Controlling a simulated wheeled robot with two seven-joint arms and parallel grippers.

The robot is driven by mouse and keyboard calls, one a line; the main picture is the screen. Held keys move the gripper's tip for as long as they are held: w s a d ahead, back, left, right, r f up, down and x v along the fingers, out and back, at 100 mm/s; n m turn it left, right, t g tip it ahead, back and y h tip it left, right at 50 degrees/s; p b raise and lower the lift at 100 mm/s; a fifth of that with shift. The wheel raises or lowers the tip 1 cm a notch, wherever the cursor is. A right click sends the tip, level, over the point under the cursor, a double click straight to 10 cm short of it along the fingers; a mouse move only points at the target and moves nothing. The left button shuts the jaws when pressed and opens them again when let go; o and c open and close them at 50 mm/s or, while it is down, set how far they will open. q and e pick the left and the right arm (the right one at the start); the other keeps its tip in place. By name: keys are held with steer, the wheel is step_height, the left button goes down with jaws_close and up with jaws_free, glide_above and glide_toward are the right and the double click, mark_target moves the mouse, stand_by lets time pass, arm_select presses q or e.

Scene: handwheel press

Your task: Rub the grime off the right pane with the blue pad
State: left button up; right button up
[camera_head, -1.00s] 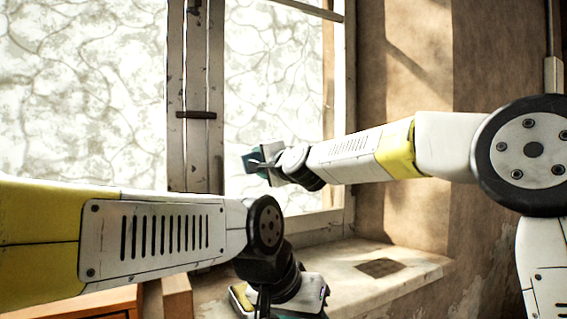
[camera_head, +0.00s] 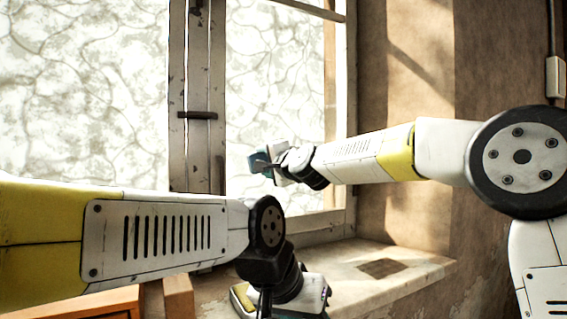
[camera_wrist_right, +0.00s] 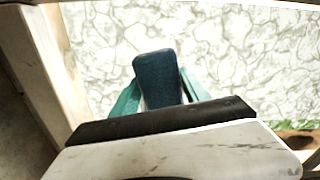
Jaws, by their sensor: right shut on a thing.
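The right pane (camera_head: 272,85) is pale, with grey-brown vein-like grime over much of it. Its lower part near the pad looks paler. My right gripper (camera_head: 265,161) is in front of this lower part and shut on the blue pad (camera_head: 259,162). In the right wrist view the pad (camera_wrist_right: 158,78) sits between the teal fingers, facing the veined pane (camera_wrist_right: 240,60). I cannot tell whether the pad touches the glass. My left gripper (camera_head: 290,314) is low by the sill, cut off by the bottom edge, so its jaws are unclear.
The left pane (camera_head: 80,90) is also veined. A wooden post with a dark latch (camera_head: 198,115) stands between the panes. The stone sill (camera_head: 415,262) has a dark square patch (camera_head: 382,268). An orange wooden piece (camera_head: 95,304) is at lower left.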

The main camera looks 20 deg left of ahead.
steer(key=shift+w+d, duration=7.45)
steer(key=shift+w, duration=1.25)
steer(key=shift+s+a, duration=2.7)
steer(key=shift+s, duration=0.45)
steer(key=shift+s+a, duration=2.7)
steer(key=shift+s, duration=0.45)
steer(key=shift+s+a, duration=2.7)
steer(key=shift+s, duration=0.45)
steer(key=shift+w+d+r, duration=0.15)
steer(key=shift+r, duration=0.1)
steer(key=w+d, duration=0.4)
steer(key=w, duration=0.1)
steer(key=shift+w+d, duration=0.25)
steer(key=shift+d, duration=0.05)
